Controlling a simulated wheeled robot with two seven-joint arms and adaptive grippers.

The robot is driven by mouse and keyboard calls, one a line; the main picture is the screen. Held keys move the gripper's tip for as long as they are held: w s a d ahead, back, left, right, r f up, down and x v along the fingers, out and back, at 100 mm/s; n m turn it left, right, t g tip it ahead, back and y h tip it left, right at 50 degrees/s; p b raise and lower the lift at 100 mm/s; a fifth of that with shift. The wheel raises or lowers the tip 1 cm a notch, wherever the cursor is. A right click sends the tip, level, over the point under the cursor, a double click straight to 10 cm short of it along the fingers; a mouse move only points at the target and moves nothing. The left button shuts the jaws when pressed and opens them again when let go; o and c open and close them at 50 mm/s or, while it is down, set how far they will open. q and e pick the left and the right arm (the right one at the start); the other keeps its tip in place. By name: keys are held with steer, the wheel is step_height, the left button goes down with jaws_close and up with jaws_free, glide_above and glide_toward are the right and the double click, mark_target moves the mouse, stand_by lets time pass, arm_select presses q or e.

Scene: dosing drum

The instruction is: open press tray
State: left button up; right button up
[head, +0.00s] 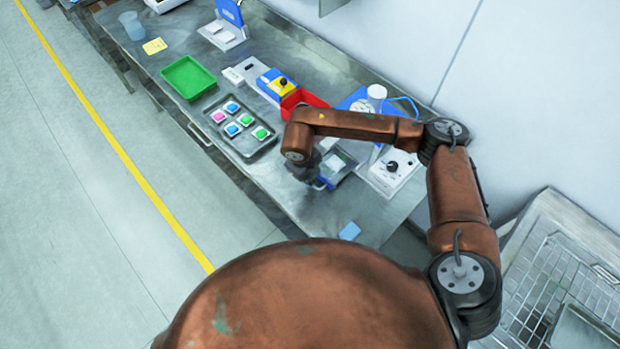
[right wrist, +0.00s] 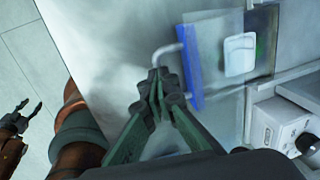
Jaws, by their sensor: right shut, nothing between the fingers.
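The press tray (right wrist: 221,50) is a clear, greyish tray with a blue front strip (right wrist: 191,68) and a pale wire handle (right wrist: 163,50). A white rounded piece (right wrist: 240,55) lies in it. In the head view the tray (head: 345,160) is partly hidden by my right arm. My right gripper (right wrist: 160,82) is shut and empty, with its fingertips at the handle's lower end; I cannot tell if they touch it. It also shows in the head view (head: 318,183). My left gripper (right wrist: 26,112) shows small at the left of the wrist view, fingers apart, away from the bench.
A white control box (head: 393,170) with a black knob stands right of the tray. A dark tray (head: 219,145) of several coloured pieces, a green tray (head: 188,78) and a red bin (head: 300,103) lie further along the steel bench.

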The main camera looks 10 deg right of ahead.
steer(key=o, duration=0.5)
steer(key=shift+s+d+f, duration=0.1)
steer(key=shift+d+f, duration=0.1)
steer(key=shift+f, duration=0.1)
steer(key=shift+a+r, duration=0.1)
steer(key=shift+r, duration=0.15)
steer(key=r, duration=0.4)
steer(key=a+r, duration=0.1)
steer(key=r, duration=0.2)
steer(key=s+r, duration=0.1)
steer(key=r, duration=0.3)
steer(key=shift+a+r, duration=0.3)
steer(key=shift+a, duration=0.05)
